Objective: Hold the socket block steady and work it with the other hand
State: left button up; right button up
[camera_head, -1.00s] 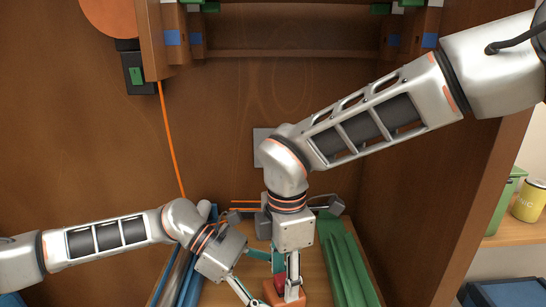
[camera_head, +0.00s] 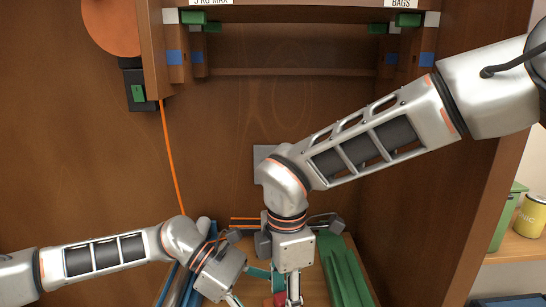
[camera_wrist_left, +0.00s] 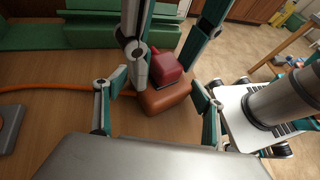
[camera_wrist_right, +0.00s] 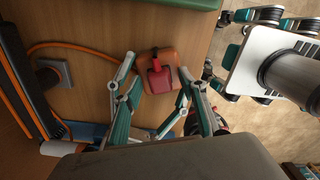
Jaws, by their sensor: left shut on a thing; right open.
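The socket block (camera_wrist_left: 166,99) is a rounded orange-brown block on the wooden surface, with a red plug-like piece (camera_wrist_left: 167,68) on top. Both also show in the right wrist view, as the block (camera_wrist_right: 171,60) and the red piece (camera_wrist_right: 160,80). My left gripper (camera_wrist_left: 157,98) is shut on the block, one finger at each side. My right gripper (camera_wrist_right: 157,88) is open, its fingers pointing down on either side of the red piece. I cannot tell whether they touch it. In the head view only a bit of the red piece (camera_head: 280,299) shows at the bottom edge.
An orange cable (camera_wrist_right: 70,46) curves over the wood near a grey square plate (camera_wrist_right: 54,73). Green ribbed pieces (camera_head: 345,270) lie to the right and blue ones (camera_head: 180,280) to the left. Cabinet walls (camera_head: 440,200) enclose the space.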

aim_at(285, 296)
grip_shut()
jog(key=shift+r, duration=2.95)
pick_arm(q)
jog(key=o, duration=1.1)
